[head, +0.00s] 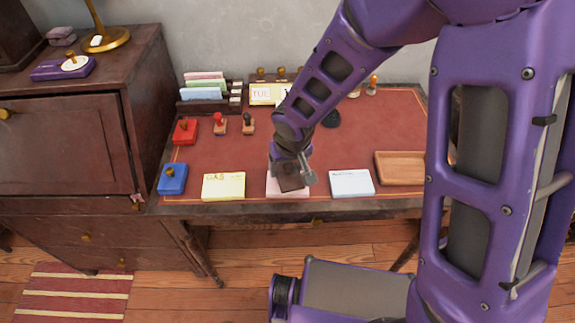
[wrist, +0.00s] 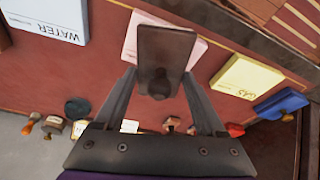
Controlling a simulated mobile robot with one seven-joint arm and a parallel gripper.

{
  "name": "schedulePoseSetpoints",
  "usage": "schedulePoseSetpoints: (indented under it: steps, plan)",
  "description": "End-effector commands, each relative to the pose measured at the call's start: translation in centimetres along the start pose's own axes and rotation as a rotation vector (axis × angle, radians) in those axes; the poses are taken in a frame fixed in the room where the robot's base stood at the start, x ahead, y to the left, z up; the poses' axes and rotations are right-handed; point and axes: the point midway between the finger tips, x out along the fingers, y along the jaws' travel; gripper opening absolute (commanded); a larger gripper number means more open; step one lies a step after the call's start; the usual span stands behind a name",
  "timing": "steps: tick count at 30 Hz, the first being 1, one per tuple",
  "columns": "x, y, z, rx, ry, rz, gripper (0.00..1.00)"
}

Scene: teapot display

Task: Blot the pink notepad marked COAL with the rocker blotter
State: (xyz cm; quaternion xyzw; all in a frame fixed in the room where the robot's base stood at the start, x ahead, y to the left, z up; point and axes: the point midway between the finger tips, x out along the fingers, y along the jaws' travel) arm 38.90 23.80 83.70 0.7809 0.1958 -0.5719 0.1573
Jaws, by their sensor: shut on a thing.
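My gripper (wrist: 158,86) is shut on the knob of the rocker blotter (wrist: 166,48), a dark brown block. The blotter also shows in the head view (head: 290,178), under my gripper (head: 291,163). It lies over the pink notepad (head: 289,194) at the front middle of the desk and covers much of it. Edges of the pink notepad (wrist: 132,38) show beside the blotter in the wrist view. Any lettering on the pink notepad is hidden. I cannot tell whether the blotter touches the paper.
A yellow notepad marked GAS (head: 223,187) lies to the left and a white notepad marked WATER (wrist: 48,22) to the other side. A wooden tray (head: 400,168) is at the right. Blue (head: 172,178) and red (head: 185,131) boxes stand left; stamps stand behind.

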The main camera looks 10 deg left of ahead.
Motion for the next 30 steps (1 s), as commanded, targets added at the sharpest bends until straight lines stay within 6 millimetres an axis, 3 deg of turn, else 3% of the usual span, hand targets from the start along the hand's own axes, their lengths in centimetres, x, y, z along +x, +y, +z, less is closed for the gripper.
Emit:
schedulePoseSetpoints:
  steps: [30]
  plan:
    - [0.65,-0.01,0.15,0.0,-0.001,0.0,0.06]
